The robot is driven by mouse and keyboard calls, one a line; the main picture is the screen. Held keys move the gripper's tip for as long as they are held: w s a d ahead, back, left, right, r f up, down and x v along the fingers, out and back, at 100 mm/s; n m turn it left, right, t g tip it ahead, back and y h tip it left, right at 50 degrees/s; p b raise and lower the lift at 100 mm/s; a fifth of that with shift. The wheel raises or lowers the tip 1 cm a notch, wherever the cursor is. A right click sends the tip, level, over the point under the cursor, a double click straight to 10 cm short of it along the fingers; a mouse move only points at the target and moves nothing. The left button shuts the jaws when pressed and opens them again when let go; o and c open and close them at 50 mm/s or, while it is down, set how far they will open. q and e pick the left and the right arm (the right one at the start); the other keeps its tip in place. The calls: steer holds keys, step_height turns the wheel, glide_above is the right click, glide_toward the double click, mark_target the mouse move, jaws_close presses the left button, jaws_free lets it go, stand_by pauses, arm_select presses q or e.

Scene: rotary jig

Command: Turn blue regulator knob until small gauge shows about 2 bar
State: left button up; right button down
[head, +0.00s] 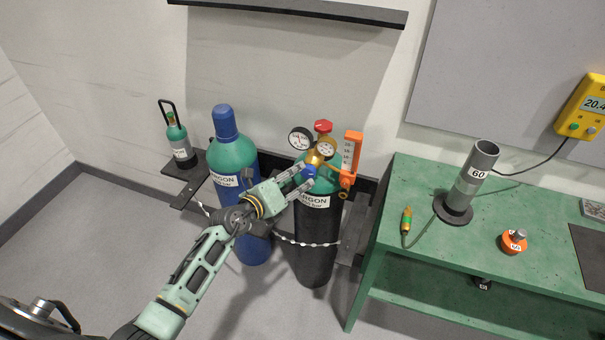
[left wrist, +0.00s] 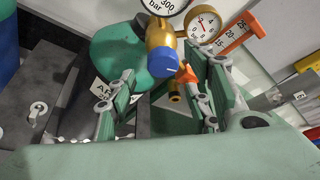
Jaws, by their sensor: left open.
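The blue regulator knob (head: 309,171) sits at the front of the brass regulator (head: 316,159) on the black argon cylinder (head: 314,245). It also shows in the left wrist view (left wrist: 164,62). The small gauge (head: 326,148) is on the regulator's right; its red needle shows in the left wrist view (left wrist: 206,24), but I cannot read an exact value. The larger gauge (head: 300,139) is on the left. My left gripper (head: 303,178) is open, its fingers (left wrist: 172,78) spread either side of and short of the knob; I cannot tell any contact. My right gripper is out of view.
An orange flowmeter (head: 351,152) stands right of the regulator, with an orange-handled valve below. A blue cylinder (head: 232,165) stands left, behind a chain (head: 300,242). A green workbench (head: 480,270) with a grey tube (head: 468,180) is on the right.

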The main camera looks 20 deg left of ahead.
mark_target(305, 173)
arm_select(q)
steer(key=x, duration=0.4)
steer(key=shift+w+f+b, duration=0.15)
steer(key=shift+w+b, duration=0.15)
steer(key=shift+w, duration=0.05)
steer(key=shift+d, duration=0.1)
steer(key=shift+c, duration=0.4)
steer(key=c, duration=1)
steer(key=shift+r+p, duration=0.3)
steer(key=shift+p, duration=0.7)
steer(key=shift+m+y+p, duration=0.3)
steer(key=shift+p, duration=0.1)
steer(key=shift+f, duration=0.25)
